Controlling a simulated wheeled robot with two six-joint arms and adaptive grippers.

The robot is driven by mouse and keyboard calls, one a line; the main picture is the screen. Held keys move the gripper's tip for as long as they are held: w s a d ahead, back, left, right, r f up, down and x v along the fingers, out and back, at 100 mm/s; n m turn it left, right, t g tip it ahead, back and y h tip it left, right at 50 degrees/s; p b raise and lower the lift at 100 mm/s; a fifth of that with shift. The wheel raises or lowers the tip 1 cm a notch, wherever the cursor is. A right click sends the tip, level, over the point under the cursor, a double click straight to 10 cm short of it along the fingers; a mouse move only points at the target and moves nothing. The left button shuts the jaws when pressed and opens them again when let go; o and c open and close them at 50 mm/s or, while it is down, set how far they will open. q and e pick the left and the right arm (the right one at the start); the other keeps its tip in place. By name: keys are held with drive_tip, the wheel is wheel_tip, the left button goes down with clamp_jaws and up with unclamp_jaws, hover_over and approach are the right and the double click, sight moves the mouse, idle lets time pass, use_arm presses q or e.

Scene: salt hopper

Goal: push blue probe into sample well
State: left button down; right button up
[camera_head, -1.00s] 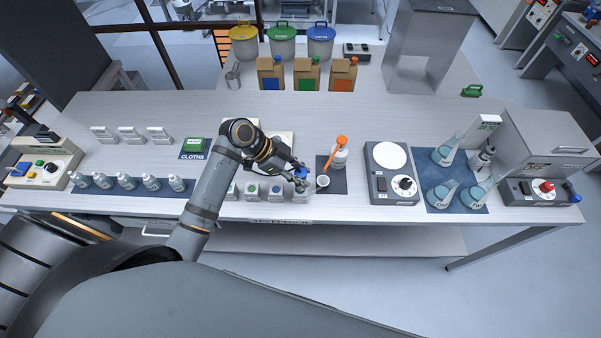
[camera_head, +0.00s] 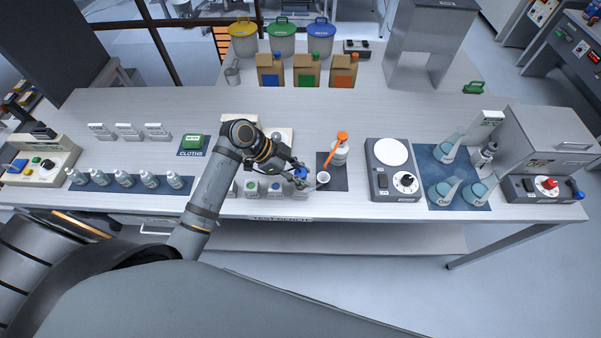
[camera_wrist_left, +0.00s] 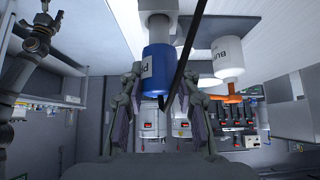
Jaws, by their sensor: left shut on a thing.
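My left gripper (camera_head: 300,180) is shut on the blue probe (camera_head: 300,172), above the front part of the bench. Small white blocks with coloured dots (camera_head: 276,188) stand left of the gripper. The sample well cannot be made out for certain; the gripper covers the spot below the probe. My right gripper is not in view.
A white cup (camera_head: 323,177) is close right of the gripper, with an orange-topped white bottle (camera_head: 340,153) behind it on a dark mat. A hotplate (camera_head: 390,160) stands further right. Several small bottles (camera_head: 124,179) line the left front. The bench behind the arm has free room.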

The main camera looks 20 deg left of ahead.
use_arm(q)
drive_tip(key=shift+f+b, duration=1.15)
drive_tip(key=shift+f, duration=0.65)
drive_tip(key=c, duration=0.9)
unclamp_jaws()
drive_tip(key=o, duration=0.5)
drive_tip(key=shift+r, duration=0.1)
